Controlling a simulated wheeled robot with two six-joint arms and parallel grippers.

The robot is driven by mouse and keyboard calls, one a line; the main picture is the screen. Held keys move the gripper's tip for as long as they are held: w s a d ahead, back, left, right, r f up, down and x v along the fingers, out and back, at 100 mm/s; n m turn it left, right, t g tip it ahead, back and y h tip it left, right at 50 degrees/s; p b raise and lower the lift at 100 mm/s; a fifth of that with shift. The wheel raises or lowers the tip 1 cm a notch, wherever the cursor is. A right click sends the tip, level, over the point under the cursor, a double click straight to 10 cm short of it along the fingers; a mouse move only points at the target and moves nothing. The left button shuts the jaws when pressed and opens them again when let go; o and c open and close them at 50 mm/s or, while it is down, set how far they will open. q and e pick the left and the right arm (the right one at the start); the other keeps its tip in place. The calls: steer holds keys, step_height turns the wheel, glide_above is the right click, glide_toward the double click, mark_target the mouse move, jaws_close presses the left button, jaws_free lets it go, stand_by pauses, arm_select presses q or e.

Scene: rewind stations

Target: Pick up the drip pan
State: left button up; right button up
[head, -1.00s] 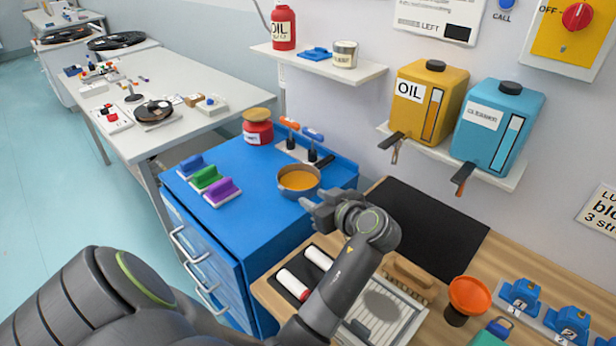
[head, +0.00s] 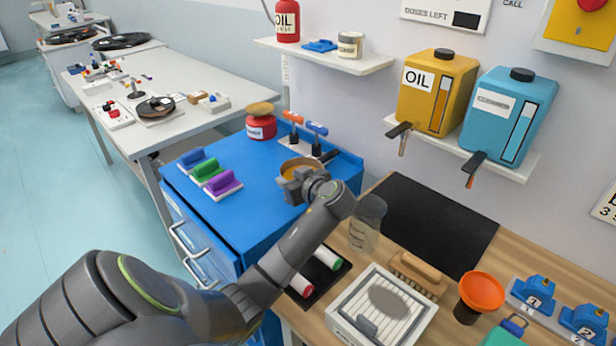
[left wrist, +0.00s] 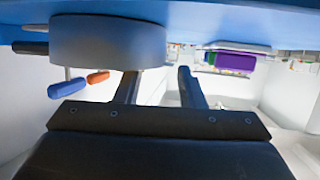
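The drip pan (head: 298,164), a round pan holding orange-yellow liquid with a dark handle to the right, sits on the blue cabinet top (head: 258,195). My left gripper (head: 290,188) is at its near side and hides part of it. In the left wrist view, which is upside down, the pan (left wrist: 107,40) shows as a grey round wall at the left finger, off to one side of the gap. My left gripper (left wrist: 160,84) has its fingers apart with nothing between them. I cannot tell whether a finger touches the pan. My right gripper is not in view.
Blue, green and purple handled blocks (head: 208,174) lie left of the pan. A red jar (head: 261,122) and a rack with orange and blue handled tools (head: 306,140) stand behind it. A clear jar (head: 368,222) stands on the wooden bench at right. The cabinet's front left top is clear.

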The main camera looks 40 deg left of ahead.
arm_select(q)
steer(key=shift+x, duration=1.2)
steer(key=shift+d, duration=0.1)
jaws_close()
steer(key=shift+r, duration=0.1)
